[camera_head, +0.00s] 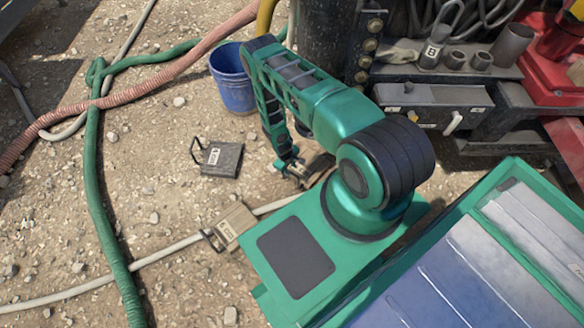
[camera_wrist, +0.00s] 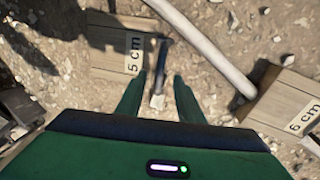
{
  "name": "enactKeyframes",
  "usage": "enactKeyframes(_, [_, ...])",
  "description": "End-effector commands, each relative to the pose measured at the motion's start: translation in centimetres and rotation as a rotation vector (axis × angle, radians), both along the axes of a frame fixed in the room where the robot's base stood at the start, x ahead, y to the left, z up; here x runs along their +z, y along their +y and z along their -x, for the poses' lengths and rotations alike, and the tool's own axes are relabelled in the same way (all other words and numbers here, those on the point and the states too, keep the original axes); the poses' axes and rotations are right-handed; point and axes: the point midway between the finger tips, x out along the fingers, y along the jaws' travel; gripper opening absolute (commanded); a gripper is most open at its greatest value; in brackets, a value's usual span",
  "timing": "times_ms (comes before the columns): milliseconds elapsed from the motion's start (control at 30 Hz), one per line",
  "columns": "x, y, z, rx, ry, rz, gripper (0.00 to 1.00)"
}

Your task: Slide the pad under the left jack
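A dark pad (camera_head: 222,158) with a raised handle and a white label lies on the gravel left of my gripper; a dark labelled thing at the left edge of the wrist view (camera_wrist: 18,112) may be it. A wooden block marked 5 cm (camera_wrist: 112,45) lies just ahead of my gripper. A block marked 6 cm (camera_wrist: 288,105) is to the right; it also shows in the head view (camera_head: 235,222). My gripper (camera_wrist: 160,80) is low over the ground, its fingers apart. A dark bar (camera_wrist: 162,62) shows between them, with no clear contact. I cannot clearly make out the left jack.
A blue bucket (camera_head: 233,80) stands behind. A green hose (camera_head: 92,180) and a pink hose (camera_head: 150,86) cross the gravel at left. A pale pipe (camera_head: 120,268) runs past the 6 cm block. Machinery with a grey drawer (camera_head: 432,98) fills the back right.

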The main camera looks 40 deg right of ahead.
Motion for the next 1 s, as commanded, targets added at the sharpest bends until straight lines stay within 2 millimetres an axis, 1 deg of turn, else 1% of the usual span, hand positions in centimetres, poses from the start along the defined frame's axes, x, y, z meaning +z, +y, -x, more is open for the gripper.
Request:
enactKeyframes(167, [-0.1, 0.1, 0.0, 0.001, 0.0, 0.0, 0.34])
enactKeyframes(267, [-0.6, 0.0, -0.1, 0.001, 0.0, 0.0, 0.34])
enactKeyframes(367, [-1.7, -0.2, -0.1, 0.0, 0.0, 0.0, 0.34])
enactKeyframes(600, [-5.6, -0.9, -0.2, -0.001, 0.001, -0.001, 0.34])
enactKeyframes(800, [-8.4, -1.5, -0.4, 0.0, 0.0, -0.001, 0.34])
enactKeyframes(1000, [-10.1, -1.8, -0.6, -0.001, -0.001, 0.0, 0.34])
